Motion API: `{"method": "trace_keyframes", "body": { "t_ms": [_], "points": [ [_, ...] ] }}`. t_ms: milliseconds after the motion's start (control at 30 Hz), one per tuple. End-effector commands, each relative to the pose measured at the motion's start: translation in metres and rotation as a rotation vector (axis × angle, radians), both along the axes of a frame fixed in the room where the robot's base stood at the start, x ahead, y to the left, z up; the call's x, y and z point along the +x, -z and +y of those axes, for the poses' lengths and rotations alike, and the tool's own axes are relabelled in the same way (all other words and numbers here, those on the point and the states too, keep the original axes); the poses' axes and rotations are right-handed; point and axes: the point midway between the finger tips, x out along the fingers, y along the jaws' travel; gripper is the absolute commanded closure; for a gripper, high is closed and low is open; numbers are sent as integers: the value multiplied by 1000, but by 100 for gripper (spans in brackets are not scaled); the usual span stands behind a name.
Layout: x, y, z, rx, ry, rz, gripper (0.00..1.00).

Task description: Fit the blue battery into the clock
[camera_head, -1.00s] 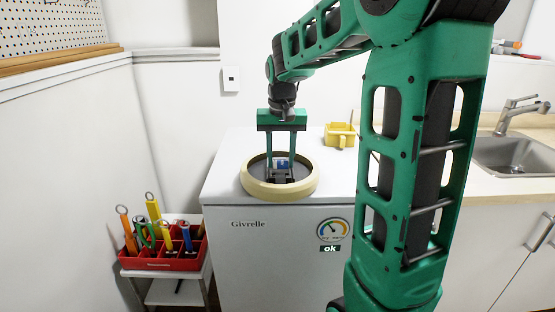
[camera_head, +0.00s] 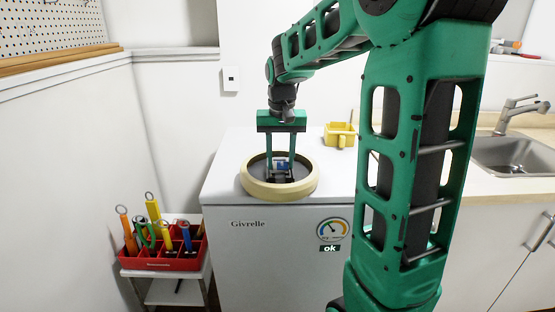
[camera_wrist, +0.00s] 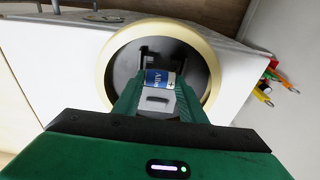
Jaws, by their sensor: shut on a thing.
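The clock (camera_head: 247,183) lies face down on the white appliance top, a cream round rim around a dark back. It also shows in the wrist view (camera_wrist: 107,62). My gripper (camera_head: 281,178) points down inside the rim. The battery is at the middle of the clock's back, by a dark recess. I cannot tell whether it is seated or just above the recess. The fingers partly hide it.
A yellow container (camera_head: 340,135) stands behind and right of the clock on the white appliance (camera_head: 270,250). A red tool caddy (camera_head: 165,262) with several colourful tools stands on a low cart at left. A counter with a sink (camera_head: 505,155) is at right.

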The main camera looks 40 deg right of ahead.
Motion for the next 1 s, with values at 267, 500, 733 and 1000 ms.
{"method": "trace_keyframes", "body": {
  "t_ms": [267,500,733,1000],
  "points": [
    [0,6,0,1,0,1,85],
    [0,11,0,1,0,1,85],
    [0,16,0,0,0,0,85],
    [0,16,0,0,0,0,41]
  ]
}}
